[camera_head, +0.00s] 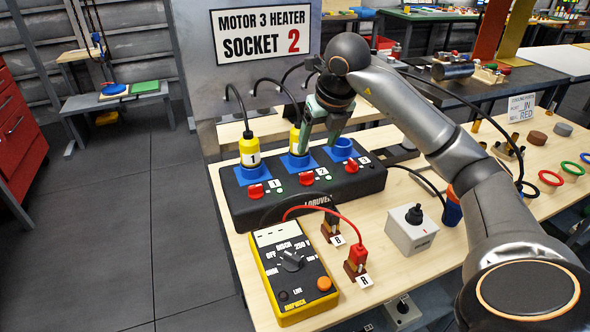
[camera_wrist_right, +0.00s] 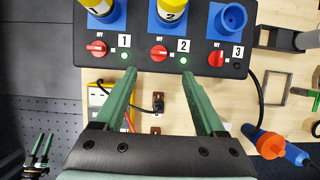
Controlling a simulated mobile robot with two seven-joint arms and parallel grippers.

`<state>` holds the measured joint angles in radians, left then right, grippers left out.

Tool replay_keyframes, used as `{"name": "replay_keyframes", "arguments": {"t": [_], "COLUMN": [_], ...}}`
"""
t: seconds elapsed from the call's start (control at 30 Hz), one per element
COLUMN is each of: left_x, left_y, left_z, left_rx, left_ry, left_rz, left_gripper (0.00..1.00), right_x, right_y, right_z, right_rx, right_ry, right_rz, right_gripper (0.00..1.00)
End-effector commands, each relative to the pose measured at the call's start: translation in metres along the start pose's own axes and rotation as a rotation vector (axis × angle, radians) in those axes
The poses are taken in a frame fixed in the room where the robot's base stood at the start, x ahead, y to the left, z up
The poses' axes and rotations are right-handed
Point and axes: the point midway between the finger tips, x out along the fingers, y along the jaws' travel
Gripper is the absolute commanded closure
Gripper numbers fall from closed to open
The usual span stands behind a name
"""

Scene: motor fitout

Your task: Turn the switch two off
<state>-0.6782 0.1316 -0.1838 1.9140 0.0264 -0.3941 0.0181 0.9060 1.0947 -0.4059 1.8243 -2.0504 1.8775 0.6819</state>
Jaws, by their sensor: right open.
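Switch two is a red knob (camera_head: 306,178) on the front of the black socket box (camera_head: 250,212). It also shows in the wrist view (camera_wrist_right: 158,53), lying crosswise like switch one, with a green lamp (camera_wrist_right: 183,61) beside it. My right gripper (camera_head: 318,140) is above the box by socket two, open and empty. In the wrist view its fingertips (camera_wrist_right: 159,75) straddle the line of switch two, with the knob just beyond them; I see no contact. A yellow plug marked 2 (camera_wrist_right: 172,10) sits in socket two. My left gripper (camera_wrist_right: 40,148) shows at the wrist view's lower left, open.
Switch one (camera_head: 256,191) and switch three (camera_head: 351,166) flank switch two; three stands upright in the wrist view. A yellow plug (camera_head: 249,150) fills socket one; blue socket three (camera_head: 343,147) is empty. A yellow meter (camera_head: 290,270) and a grey switch box (camera_head: 412,232) stand in front.

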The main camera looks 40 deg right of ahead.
Motion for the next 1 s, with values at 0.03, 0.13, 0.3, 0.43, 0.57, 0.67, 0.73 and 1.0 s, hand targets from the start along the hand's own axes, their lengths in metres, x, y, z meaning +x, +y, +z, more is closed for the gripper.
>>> {"name": "replay_keyframes", "arguments": {"t": [0.03,0.13,0.3,0.43,0.57,0.67,0.73,1.0], "left_x": [0.0,0.001,0.001,0.0,0.0,0.0,0.0,0.0], "left_y": [0.0,0.0,0.0,0.0,0.0,0.0,0.0,0.0], "left_z": [0.001,0.001,0.001,0.001,0.0,0.0,0.0,0.0], "left_rx": [0.0,0.0,0.0,0.0,0.0,0.0,0.0,0.0], "left_ry": [0.0,0.0,0.0,0.0,0.0,0.0,0.0,0.0], "left_rz": [0.0,0.0,0.0,0.0,0.0,0.0,0.001,0.0], "left_gripper": [0.5,0.5,0.5,0.5,0.5,0.5,0.5,0.5], "right_x": [0.009,0.028,0.064,0.088,0.104,0.112,0.115,0.116], "right_y": [0.001,0.002,0.002,0.003,0.003,0.003,0.003,0.003], "right_z": [-0.002,-0.002,-0.002,-0.002,-0.002,-0.002,-0.002,-0.001], "right_rx": [-0.002,-0.002,-0.003,-0.004,-0.004,-0.005,-0.006,-0.006], "right_ry": [0.007,0.008,0.008,0.007,0.006,0.004,0.003,0.003], "right_rz": [0.001,0.003,0.005,0.006,0.006,0.006,0.006,0.006], "right_gripper": [0.28,0.28,0.28,0.28,0.28,0.28,0.28,0.28]}}
